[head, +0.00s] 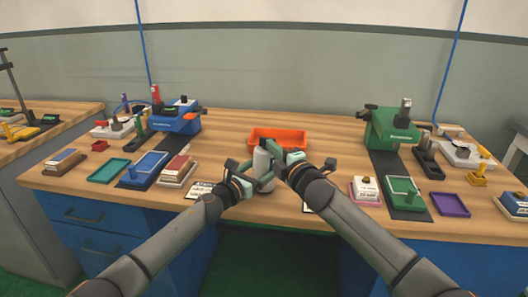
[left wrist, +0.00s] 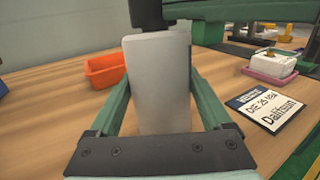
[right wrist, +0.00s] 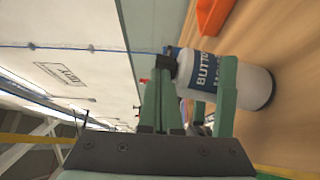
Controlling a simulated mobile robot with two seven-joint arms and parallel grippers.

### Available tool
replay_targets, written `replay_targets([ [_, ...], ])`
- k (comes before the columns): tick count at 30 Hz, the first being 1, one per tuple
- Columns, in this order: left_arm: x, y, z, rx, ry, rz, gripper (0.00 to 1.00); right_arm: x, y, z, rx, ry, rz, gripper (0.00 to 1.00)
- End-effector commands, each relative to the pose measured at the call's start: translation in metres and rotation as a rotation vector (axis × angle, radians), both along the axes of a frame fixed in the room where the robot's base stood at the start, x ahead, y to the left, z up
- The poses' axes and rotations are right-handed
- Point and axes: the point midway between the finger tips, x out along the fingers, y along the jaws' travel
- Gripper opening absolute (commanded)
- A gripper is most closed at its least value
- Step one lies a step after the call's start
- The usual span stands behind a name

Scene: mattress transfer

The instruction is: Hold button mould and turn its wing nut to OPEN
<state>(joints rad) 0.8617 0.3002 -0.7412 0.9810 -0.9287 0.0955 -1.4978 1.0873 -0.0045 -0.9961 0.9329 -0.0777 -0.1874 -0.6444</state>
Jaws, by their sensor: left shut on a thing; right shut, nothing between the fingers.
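The button mould (head: 263,171) is a pale cylinder with a dark top, standing upright at the middle of the table's front. The dark wing nut area (right wrist: 186,66) is on top. My right gripper (right wrist: 161,75) is shut and empty, its fingertips right beside that dark top; I cannot tell whether they touch. The wing nut's turn and any OPEN mark are not readable.
An orange tray (head: 277,135) lies just behind the mould. A blue press (head: 176,117) stands to the left and a green press (head: 391,129) to the right. A "Dalitsun" card (left wrist: 268,108) lies near the mould. Small trays and blocks line both sides.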

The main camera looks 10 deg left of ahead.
Motion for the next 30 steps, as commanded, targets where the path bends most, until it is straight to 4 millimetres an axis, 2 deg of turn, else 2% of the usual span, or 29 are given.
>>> replay_targets([
  [1,0.000,0.003,-0.003,0.004,0.004,0.004,0.00,0.008,-0.013,-0.003,-0.011,0.007,-0.029,0.00],
  [20,-0.001,0.005,-0.009,0.008,0.012,0.007,0.00,0.009,-0.014,-0.004,-0.009,0.006,-0.029,0.00],
  [26,0.000,0.006,-0.009,0.008,0.013,0.009,0.00,-0.003,-0.011,-0.003,-0.008,0.005,-0.023,0.00],
  [30,0.000,0.006,-0.010,0.010,0.013,0.009,0.00,-0.022,-0.006,-0.001,-0.003,0.001,-0.011,0.00],
])
